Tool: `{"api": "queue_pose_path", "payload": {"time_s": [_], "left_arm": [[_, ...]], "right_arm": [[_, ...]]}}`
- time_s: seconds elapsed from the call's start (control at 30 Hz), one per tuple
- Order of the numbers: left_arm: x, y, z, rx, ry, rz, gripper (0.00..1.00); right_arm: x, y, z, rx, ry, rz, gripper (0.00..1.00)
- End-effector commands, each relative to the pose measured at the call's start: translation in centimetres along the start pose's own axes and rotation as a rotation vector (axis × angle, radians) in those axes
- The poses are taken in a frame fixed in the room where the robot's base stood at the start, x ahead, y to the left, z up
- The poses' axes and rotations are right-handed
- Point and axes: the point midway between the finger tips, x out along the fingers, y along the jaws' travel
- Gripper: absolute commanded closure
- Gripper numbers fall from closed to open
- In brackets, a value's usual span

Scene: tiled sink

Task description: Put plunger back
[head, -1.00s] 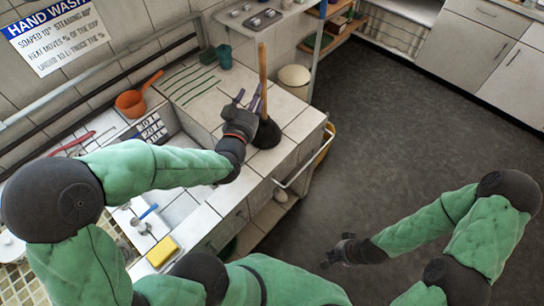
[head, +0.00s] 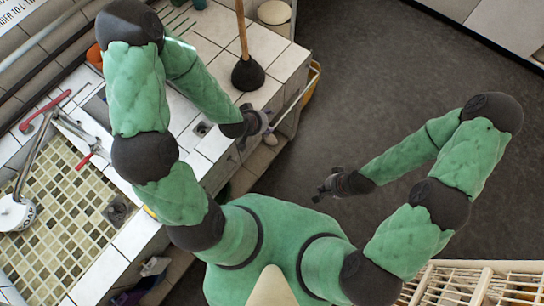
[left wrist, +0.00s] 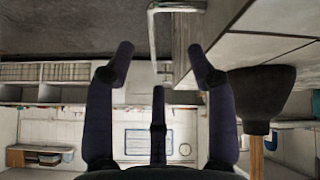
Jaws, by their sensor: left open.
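The plunger has a black rubber cup (head: 248,73) and a wooden handle (head: 242,28). It stands upright, cup down, on the white tiled counter (head: 205,55) in the head view. In the left wrist view the cup (left wrist: 262,92) shows upside down at the right, outside the fingers. My left gripper (head: 262,122) is open and empty, apart from the plunger, by the counter's front edge. Its spread fingers show in the left wrist view (left wrist: 160,58). My right gripper (head: 324,188) hangs over the floor away from the counter; its fingers are too small to judge.
A tiled sink basin (head: 50,190) with a white pot (head: 14,212) lies at the left. Open dark floor (head: 385,75) lies to the right. A wooden rack (head: 480,285) is at the bottom right.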

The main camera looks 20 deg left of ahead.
Motion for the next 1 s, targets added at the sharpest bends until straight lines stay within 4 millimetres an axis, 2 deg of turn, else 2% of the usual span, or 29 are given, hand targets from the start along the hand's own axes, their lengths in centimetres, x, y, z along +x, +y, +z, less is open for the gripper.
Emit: {"api": "queue_pose_path", "payload": {"time_s": [0.03,0.3,0.4,0.5,0.67,1.0], "left_arm": [[0.8,0.2,2.2,-0.013,-0.066,0.006,0.44],[3.0,1.3,12.4,-0.088,-0.372,0.023,0.44],[3.1,1.6,15.5,-0.109,-0.461,0.024,0.44],[3.1,1.9,17.6,-0.123,-0.524,0.024,0.44],[3.0,2.0,19.1,-0.134,-0.57,0.024,0.44],[3.2,2.0,19.4,-0.135,-0.572,0.024,0.44]], "right_arm": [[0.0,0.0,0.0,0.0,0.0,0.0,1.0],[0.0,0.0,0.0,0.0,0.0,0.0,1.0],[0.0,0.0,0.0,0.0,0.0,0.0,1.0],[0.0,0.0,0.0,0.0,0.0,0.0,1.0],[0.0,0.0,0.0,0.0,0.0,0.0,1.0],[0.3,0.1,0.0,0.0,0.0,0.0,1.0]]}}
